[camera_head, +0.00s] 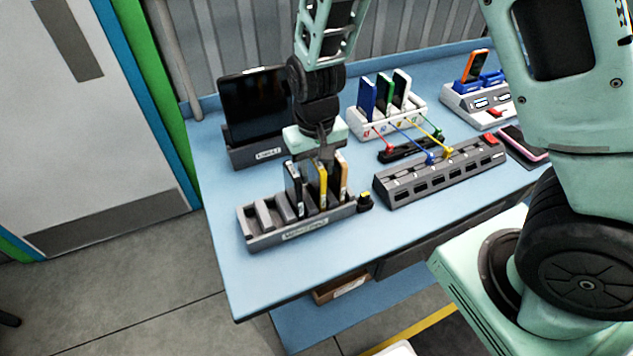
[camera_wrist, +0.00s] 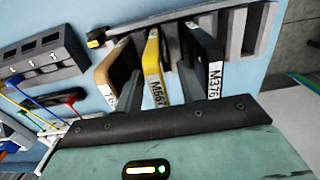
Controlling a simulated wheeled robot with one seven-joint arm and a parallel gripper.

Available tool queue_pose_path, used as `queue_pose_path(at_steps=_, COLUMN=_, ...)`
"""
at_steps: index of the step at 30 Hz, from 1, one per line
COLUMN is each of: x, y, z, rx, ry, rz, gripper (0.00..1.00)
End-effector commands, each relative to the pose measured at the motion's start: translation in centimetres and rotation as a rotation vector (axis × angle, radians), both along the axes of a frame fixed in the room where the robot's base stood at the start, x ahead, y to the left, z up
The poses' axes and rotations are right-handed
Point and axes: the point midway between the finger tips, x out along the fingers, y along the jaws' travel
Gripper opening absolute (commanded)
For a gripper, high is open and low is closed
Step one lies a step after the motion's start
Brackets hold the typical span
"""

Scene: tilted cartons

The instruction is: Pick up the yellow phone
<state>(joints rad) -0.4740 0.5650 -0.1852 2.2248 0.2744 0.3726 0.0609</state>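The yellow phone (camera_head: 320,184) stands upright in a slot of the grey rack (camera_head: 262,241), between a black phone (camera_head: 293,186) and an orange-edged phone (camera_head: 341,177). In the wrist view the yellow phone (camera_wrist: 154,62) carries a white label ending in what looks like M667. My gripper (camera_head: 318,155) points down at the top of the phones. In the wrist view my gripper (camera_wrist: 158,92) is open, with one dark finger on each side of the yellow phone. The fingers look apart from its faces. The phone's lower end is hidden in the rack.
The neighbouring phones stand close to the fingers on both sides. A grey multi-slot unit (camera_head: 440,176), a white rack with several phones (camera_head: 400,122) and a black tablet on a stand (camera_head: 255,105) share the blue table (camera_head: 240,287). Coloured cables lie behind.

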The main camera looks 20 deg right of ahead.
Motion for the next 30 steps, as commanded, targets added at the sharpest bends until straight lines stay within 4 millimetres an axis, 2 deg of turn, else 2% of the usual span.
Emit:
queue_pose_path(at_steps=7, x=-0.1, y=-0.2, z=-2.7, rx=-0.002, ry=0.001, rz=-0.001, gripper=0.39)
queue_pose_path(at_steps=16, x=0.0, y=-0.1, z=-3.1, rx=0.000, ry=-0.002, rz=0.000, gripper=0.39)
queue_pose_path(at_steps=20, x=0.0, y=-0.1, z=-3.1, rx=-0.001, ry=-0.002, rz=0.000, gripper=0.03)
queue_pose_path(at_steps=21, x=0.0, y=-0.1, z=-3.1, rx=-0.001, ry=-0.002, rz=0.000, gripper=0.00)
queue_pose_path(at_steps=30, x=0.0, y=-0.1, z=-3.1, rx=0.000, ry=-0.002, rz=0.000, gripper=0.00)
